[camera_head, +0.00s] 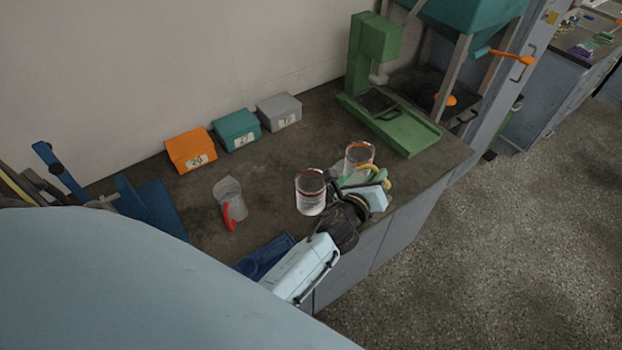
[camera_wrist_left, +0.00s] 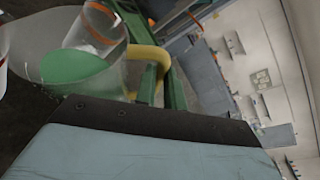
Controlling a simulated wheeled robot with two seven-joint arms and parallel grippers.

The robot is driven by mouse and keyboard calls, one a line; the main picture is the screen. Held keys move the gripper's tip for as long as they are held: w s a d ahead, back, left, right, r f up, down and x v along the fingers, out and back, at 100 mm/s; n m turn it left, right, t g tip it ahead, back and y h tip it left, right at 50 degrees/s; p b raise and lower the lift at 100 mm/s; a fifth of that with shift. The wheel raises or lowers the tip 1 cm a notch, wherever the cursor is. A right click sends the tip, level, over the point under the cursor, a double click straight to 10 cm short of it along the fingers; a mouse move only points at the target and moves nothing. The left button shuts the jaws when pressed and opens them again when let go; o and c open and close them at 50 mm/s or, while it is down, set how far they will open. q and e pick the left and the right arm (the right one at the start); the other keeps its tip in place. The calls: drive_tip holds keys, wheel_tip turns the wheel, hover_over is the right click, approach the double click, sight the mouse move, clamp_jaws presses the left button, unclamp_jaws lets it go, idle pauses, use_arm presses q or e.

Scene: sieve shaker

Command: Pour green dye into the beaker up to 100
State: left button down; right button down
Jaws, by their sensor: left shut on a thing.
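My left gripper (camera_head: 362,205) is shut on a clear jug with a yellow handle (camera_head: 378,172) and green dye (camera_head: 361,180) inside. The jug is tilted above the counter; in the left wrist view the dye (camera_wrist_left: 75,72) lies slanted in it beside the yellow handle (camera_wrist_left: 152,62). A clear beaker with a red rim (camera_head: 310,193) stands just left of the jug. A clear beaker with an orange rim (camera_head: 359,153) is just behind it and partly hidden; it also shows in the left wrist view (camera_wrist_left: 97,28). Markings and fill levels are too small to read. My right gripper is not in view.
Orange (camera_head: 190,150), teal (camera_head: 237,131) and grey (camera_head: 279,111) boxes line the wall. A green machine (camera_head: 395,125) stands behind right. A blue tray (camera_head: 264,257) lies near the front edge.

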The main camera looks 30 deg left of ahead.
sight(367, 167)
use_arm(q)
drive_tip(key=shift+s+a+r+n+t+h+p, duration=0.15)
drive_tip(key=shift+a+r+n+t, duration=0.1)
drive_tip(key=shift+a+r+n, duration=0.3)
drive_tip(key=shift+s+a+r+n+t+h+p, duration=0.1)
drive_tip(key=shift+s+a+r+n+t, duration=0.1)
drive_tip(key=shift+r+n+t, duration=0.3)
drive_tip(key=shift+s+a+r+n+t+h+p, duration=0.15)
drive_tip(key=shift+a+r+n, duration=0.25)
drive_tip(key=shift+r, duration=0.3)
idle(3.2)
drive_tip(key=d+f+m, duration=0.1)
drive_tip(key=w+d+f+m+g+b, duration=0.1)
drive_tip(key=f, duration=0.1)
drive_tip(key=d+f+m+g+y, duration=0.1)
drive_tip(key=f+m, duration=0.1)
drive_tip(key=shift+w+d+f+b, duration=0.15)
drive_tip(key=shift+w+d+b, duration=0.15)
drive_tip(key=shift+b, duration=0.05)
drive_tip(key=shift+w+d+f+m+g+y, duration=0.15)
drive_tip(key=shift+d+f+m+g+y, duration=0.2)
drive_tip(key=shift+d+f, duration=0.1)
drive_tip(key=w+d+f+m+g+y, duration=0.1)
drive_tip(key=w+d+f+m+y, duration=0.1)
drive_tip(key=d+f+m, duration=0.1)
drive_tip(key=shift+d+f+m+b, duration=0.4)
drive_tip(key=shift+d+f, duration=0.25)
drive_tip(key=shift+f, duration=0.15)
